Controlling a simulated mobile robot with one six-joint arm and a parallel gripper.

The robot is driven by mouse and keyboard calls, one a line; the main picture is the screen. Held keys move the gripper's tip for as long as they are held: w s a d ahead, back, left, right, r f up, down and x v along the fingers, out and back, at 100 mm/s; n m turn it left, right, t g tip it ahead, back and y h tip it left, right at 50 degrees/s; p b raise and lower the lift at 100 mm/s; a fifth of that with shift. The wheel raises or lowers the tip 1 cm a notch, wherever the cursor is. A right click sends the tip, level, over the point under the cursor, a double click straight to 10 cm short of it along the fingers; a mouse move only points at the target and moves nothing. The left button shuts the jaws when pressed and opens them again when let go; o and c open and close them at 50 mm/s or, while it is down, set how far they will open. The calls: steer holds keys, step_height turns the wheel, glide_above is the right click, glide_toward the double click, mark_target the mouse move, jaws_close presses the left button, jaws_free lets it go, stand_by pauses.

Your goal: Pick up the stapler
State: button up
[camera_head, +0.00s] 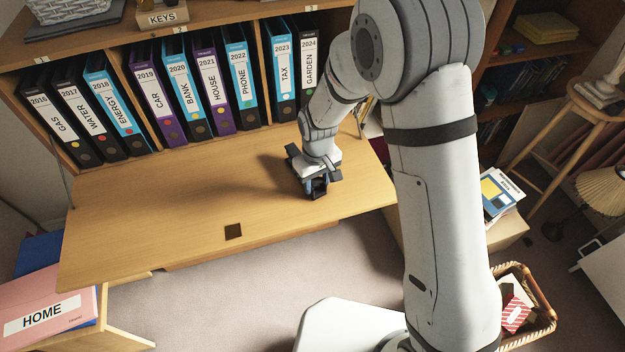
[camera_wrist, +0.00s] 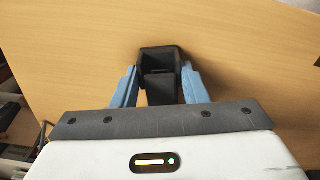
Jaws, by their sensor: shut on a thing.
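The black stapler (camera_wrist: 160,60) is between the two blue fingers of my gripper (camera_wrist: 158,88) in the wrist view, seen end-on, so its full length does not show. The fingers are shut on its sides. In the head view my gripper (camera_head: 318,190) points down at the right part of the wooden desk flap (camera_head: 150,215). Only a small dark part of the stapler shows there, between the fingers. I cannot tell whether it touches the wood or hangs just above it.
A row of labelled binders (camera_head: 190,95) stands in the shelf behind the flap. A dark square plate (camera_head: 233,232) is set near the flap's front edge. The flap's left and middle are clear. A wicker basket (camera_head: 545,318) and a stool (camera_head: 570,110) stand at the right.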

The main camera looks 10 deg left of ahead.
steer(key=shift+r, duration=0.1)
steer(key=shift+w+r+p, duration=0.1)
steer(key=shift+r+p, duration=1.95)
steer(key=shift+r, duration=1.4)
